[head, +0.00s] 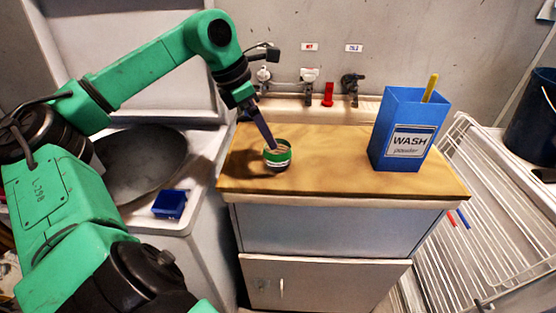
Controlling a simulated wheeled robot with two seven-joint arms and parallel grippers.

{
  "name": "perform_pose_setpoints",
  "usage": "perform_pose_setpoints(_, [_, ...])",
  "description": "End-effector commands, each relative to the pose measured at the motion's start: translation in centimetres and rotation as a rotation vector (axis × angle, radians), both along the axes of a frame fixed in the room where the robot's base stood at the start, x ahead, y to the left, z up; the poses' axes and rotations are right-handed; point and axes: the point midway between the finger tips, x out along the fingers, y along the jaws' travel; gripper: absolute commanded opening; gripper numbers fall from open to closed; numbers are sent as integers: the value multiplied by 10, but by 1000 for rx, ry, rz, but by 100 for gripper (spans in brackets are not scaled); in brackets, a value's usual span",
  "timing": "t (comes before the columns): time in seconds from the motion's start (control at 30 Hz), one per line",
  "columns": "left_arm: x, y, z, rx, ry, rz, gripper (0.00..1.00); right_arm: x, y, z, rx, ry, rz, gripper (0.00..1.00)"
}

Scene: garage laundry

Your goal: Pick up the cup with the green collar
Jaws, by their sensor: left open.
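The cup with the green collar (277,159) stands upright near the left front of the wooden counter top (330,171). Its collar is a green band around its upper part, with a dark and light part below. My left gripper (270,142) comes down from the upper left and slants to the cup. It is open, and its purple-grey finger ends at the cup's mouth. I cannot tell whether the finger is inside the cup or just above it. The other finger is not clearly visible. My right gripper is not in view.
A tall blue wash powder box (391,133) with a yellow handle sticking out stands on the counter's right. Taps (309,84) and a red object (328,94) are at the back. A small blue box (170,204) sits left on the washer. A white rack (480,215) stands right.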

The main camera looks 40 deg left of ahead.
Motion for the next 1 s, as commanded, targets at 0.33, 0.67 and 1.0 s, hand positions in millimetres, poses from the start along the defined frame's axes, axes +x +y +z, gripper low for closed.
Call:
perform_pose_setpoints(0.33, [17,-13,-52,-3,4,-2,100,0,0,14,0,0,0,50])
perform_pose_setpoints(0.67, [27,-19,-84,-1,2,1,100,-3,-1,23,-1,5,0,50])
perform_pose_setpoints(1.0, [28,-19,-84,0,0,1,39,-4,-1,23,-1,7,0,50])
